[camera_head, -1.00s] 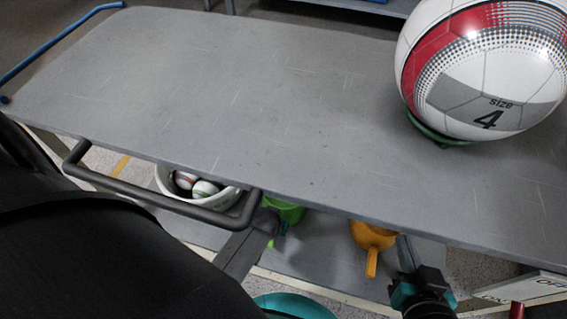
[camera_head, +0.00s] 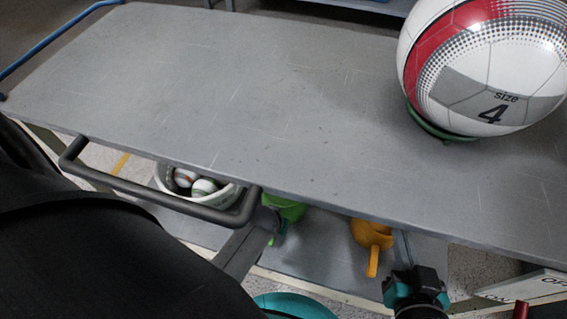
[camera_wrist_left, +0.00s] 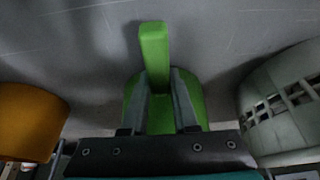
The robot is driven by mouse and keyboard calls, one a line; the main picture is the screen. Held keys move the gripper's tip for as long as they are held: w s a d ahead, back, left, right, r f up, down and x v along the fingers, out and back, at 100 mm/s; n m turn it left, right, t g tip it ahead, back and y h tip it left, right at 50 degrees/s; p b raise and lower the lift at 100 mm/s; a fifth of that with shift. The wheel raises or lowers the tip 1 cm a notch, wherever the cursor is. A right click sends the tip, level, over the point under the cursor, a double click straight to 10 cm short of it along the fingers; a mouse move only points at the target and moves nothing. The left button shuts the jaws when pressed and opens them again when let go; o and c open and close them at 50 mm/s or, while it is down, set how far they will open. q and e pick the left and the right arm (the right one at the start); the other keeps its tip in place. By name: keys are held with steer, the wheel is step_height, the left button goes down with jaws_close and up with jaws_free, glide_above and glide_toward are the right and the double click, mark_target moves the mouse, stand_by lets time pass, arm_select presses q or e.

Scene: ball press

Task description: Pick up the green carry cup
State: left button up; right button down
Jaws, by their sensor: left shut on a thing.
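The green carry cup (camera_head: 288,210) shows in the head view under the front edge of the grey table, mostly hidden by the tabletop. In the left wrist view the green cup (camera_wrist_left: 153,42) has its bar-like handle between the two fingers of my left gripper (camera_wrist_left: 160,78). The fingers are shut on it, one on each side. In the head view my left gripper is largely hidden beside the cup. My right gripper (camera_head: 408,278) is at the lower right, near the lower shelf's edge. Its finger opening cannot be made out.
An orange cup (camera_head: 371,234) stands right of the green one on the lower shelf (camera_head: 320,250). A white bucket (camera_head: 228,196) with baseballs is to the left. A large ball (camera_head: 480,75) rests on a green ring on the tabletop (camera_head: 240,90). A dark handle bar (camera_head: 150,190) juts out in front.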

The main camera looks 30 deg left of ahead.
arm_select(q)
jaws_close()
steer(key=shift+r, duration=0.15)
stand_by(0.4)
